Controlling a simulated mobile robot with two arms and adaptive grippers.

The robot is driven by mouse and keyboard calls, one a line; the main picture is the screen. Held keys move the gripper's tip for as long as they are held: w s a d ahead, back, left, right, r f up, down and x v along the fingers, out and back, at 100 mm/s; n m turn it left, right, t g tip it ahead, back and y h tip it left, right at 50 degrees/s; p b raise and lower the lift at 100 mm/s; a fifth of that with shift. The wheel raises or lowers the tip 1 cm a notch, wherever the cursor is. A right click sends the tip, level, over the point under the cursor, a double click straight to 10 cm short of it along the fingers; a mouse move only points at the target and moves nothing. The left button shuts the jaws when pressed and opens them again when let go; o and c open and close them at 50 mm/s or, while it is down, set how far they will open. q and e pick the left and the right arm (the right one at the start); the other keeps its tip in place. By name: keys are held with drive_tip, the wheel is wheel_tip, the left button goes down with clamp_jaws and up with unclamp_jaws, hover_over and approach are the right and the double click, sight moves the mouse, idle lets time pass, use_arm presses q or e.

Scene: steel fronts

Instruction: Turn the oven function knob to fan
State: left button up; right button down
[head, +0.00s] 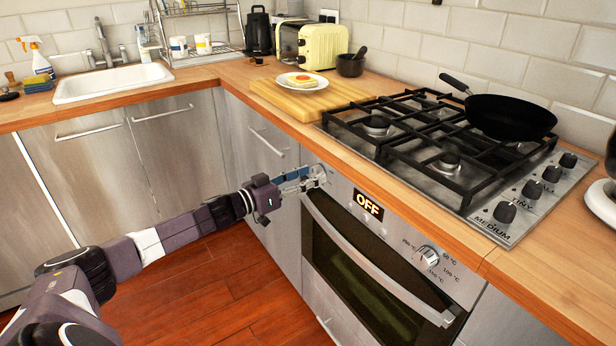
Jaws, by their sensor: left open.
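The oven (384,263) is set under the worktop, with a steel control panel across its top. A second knob with temperature marks (427,256) is at the panel's right end, clear of the gripper. My right gripper is out of view.
The oven door handle (375,270) runs just below the panel. The wooden worktop edge (400,196) overhangs above it. A gas hob with a black pan (510,117) and several front knobs is above right. Red floor is clear in front.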

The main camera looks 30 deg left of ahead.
use_arm(q)
drive_tip(key=c, duration=1.2)
drive_tip(key=shift+o, duration=0.2)
